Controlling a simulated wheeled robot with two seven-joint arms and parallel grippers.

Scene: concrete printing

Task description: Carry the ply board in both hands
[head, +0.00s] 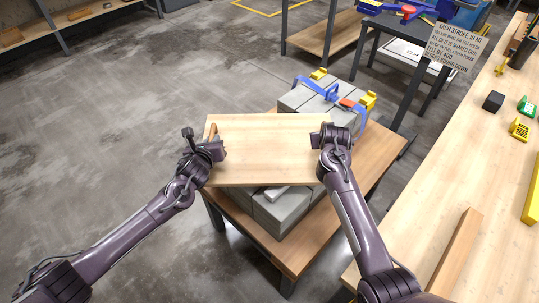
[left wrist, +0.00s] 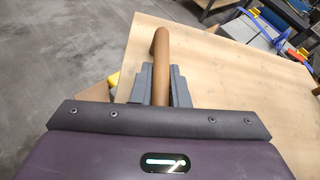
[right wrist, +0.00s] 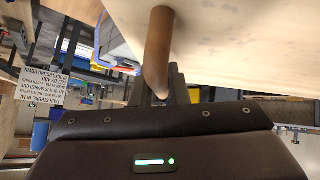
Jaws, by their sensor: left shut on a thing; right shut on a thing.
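The ply board (head: 265,150) is a pale wooden rectangle held roughly level above grey concrete blocks on a small table. My left gripper (head: 214,148) is at its left edge, shut on a brown bar handle; the left wrist view shows the handle (left wrist: 160,60) between the fingers (left wrist: 158,88), with the board (left wrist: 220,70) beside it. My right gripper (head: 322,140) is at the board's right edge. In the right wrist view its fingers (right wrist: 163,88) are shut on another brown handle (right wrist: 157,50) on the board (right wrist: 235,35). The blocks directly under the board are partly hidden.
Grey blocks (head: 283,212) stand on the wooden table (head: 375,163), with blue and yellow clamps (head: 320,92) at the far end. A long workbench (head: 475,170) is at right, carrying a timber piece (head: 457,250). A sign (head: 455,47) stands behind. The floor (head: 100,130) at left is clear.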

